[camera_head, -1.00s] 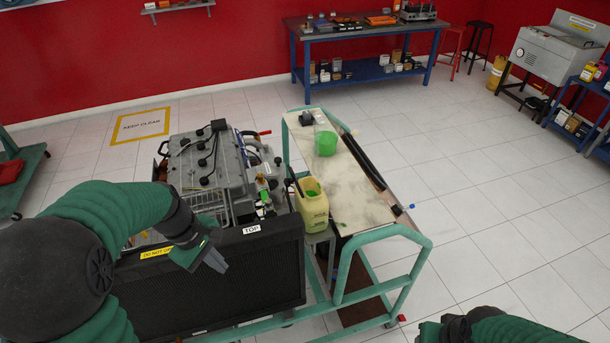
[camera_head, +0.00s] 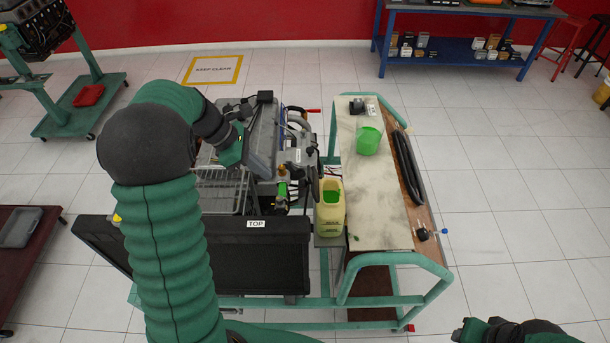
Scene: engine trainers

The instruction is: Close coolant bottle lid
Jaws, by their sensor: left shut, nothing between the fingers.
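The engine (camera_head: 264,140) and black radiator (camera_head: 260,262) marked TOP lie left of the bottle. The trolley board (camera_head: 372,200) to the right holds a green-filled clear container (camera_head: 368,140), a black hose (camera_head: 408,165) and a small tool (camera_head: 427,233).

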